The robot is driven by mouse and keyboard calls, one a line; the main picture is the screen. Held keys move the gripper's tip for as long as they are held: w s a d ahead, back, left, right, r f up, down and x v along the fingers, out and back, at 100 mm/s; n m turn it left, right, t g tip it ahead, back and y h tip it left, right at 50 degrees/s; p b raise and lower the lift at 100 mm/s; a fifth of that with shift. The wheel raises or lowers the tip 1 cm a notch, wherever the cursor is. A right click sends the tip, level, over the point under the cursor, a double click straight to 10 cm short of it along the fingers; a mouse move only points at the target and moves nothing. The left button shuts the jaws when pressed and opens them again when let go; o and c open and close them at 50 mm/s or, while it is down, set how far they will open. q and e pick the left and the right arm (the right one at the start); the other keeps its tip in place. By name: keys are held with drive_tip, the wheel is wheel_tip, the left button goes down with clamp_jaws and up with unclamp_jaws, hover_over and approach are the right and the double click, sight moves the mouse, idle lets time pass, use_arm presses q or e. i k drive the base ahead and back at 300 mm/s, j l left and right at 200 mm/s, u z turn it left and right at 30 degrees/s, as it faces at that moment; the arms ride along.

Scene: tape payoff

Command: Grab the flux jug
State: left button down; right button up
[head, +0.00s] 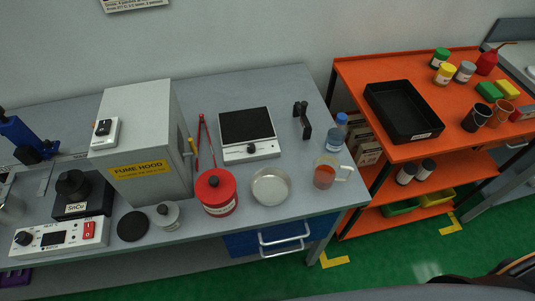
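A clear jug with reddish-orange liquid in its lower part, which looks like the flux jug (325,174), stands upright near the right front corner of the grey bench (262,221). Its handle points right. No writing on it is readable. A blue-capped water bottle stands just behind it and a shallow metal dish just left of it, both apart from it. Neither of my grippers shows in the head view, so nothing is seen touching the jug.
The metal dish (270,187), red canister (216,193), bottle (336,133), black stand (302,119) and hot plate (248,134) share the bench. A fume hood (146,142) stands left. An orange cart (364,72) stands close to the right. Green floor is open in front.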

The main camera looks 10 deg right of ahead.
sight(322, 182)
drive_tip(key=z, duration=0.9)
